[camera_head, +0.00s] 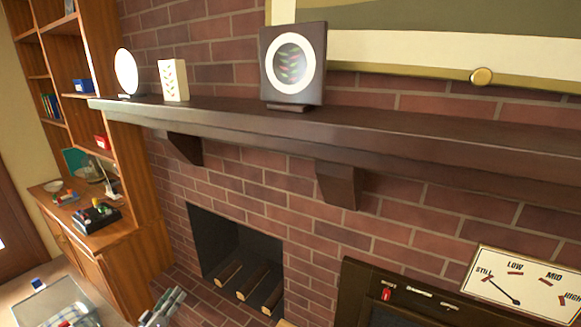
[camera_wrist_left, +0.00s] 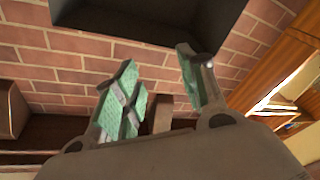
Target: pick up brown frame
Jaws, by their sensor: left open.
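The brown frame (camera_head: 310,45) is a dark square with a white ring around a round picture of coloured leaves. It stands upright on the dark mantel shelf (camera_head: 400,130), near the middle of the head view. My left gripper (camera_head: 167,303) is at the bottom edge of the head view, well below the shelf and the frame, in front of the fireplace. In the left wrist view its two green-padded fingers (camera_wrist_left: 162,88) are apart with nothing held between them. The frame cannot be made out in the wrist view. My right gripper is not in view.
A white oval plate (camera_head: 126,72) and a cream block (camera_head: 173,80) stand left of the frame. Brackets (camera_head: 339,185) jut out under the shelf. A large picture (camera_head: 430,60) hangs behind. A dial panel (camera_head: 525,285) is at lower right, a bookcase (camera_head: 135,150) at left.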

